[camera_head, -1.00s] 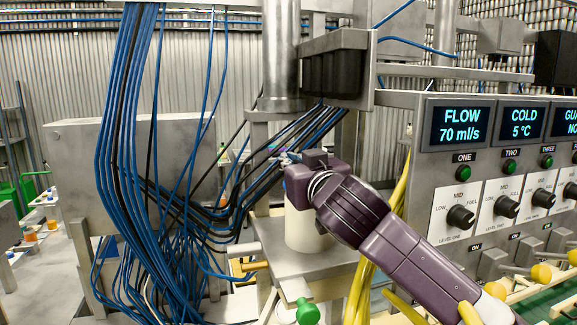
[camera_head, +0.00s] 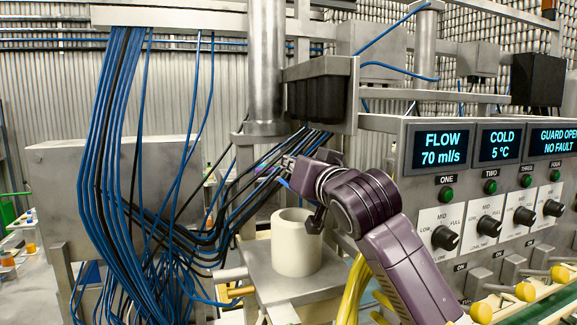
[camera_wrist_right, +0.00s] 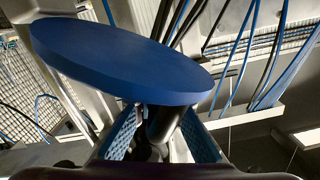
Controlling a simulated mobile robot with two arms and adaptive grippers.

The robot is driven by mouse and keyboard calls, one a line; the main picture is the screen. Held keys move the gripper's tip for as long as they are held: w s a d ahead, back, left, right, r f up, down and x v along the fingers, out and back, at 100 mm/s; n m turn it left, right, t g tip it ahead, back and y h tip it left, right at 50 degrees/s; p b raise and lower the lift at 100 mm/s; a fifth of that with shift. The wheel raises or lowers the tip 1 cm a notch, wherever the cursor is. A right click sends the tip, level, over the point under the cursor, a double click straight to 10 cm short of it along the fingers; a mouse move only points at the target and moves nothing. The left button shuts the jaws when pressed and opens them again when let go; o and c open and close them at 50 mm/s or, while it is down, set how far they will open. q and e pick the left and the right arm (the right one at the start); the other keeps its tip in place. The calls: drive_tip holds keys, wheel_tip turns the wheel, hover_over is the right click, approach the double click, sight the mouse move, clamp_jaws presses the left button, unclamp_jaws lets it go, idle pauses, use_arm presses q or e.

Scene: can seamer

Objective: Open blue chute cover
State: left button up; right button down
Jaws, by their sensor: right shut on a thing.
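In the right wrist view, a blue round disc (camera_wrist_right: 120,62), which looks like the blue chute cover, sits tilted on a short dark stem (camera_wrist_right: 160,124). My right gripper (camera_wrist_right: 161,132) is shut on that stem, with a blue finger on each side. In the head view, my right gripper (camera_head: 287,166) is above and behind the white hollow cylinder (camera_head: 296,245), near the black and blue cables. The disc cannot be made out clearly in the head view. My left gripper is not in view.
A control panel (camera_head: 484,210) with knobs and displays stands at the right. Hanging cables (camera_head: 112,130) fill the left side. A black box (camera_head: 318,96) and a steel column (camera_head: 266,75) are above my right gripper. Yellow hoses (camera_head: 354,290) run beside my right arm.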

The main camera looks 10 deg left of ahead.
drive_tip(key=shift+w+d, duration=0.15)
drive_tip(key=shift+d, duration=0.05)
drive_tip(key=c, duration=2)
unclamp_jaws()
drive_tip(key=shift+d, duration=0.2)
drive_tip(key=shift+s+a, duration=0.1)
drive_tip(key=shift+s, duration=0.45)
drive_tip(key=v, duration=1.1)
drive_tip(key=shift+w+d, duration=0.15)
drive_tip(key=shift+d, duration=0.2)
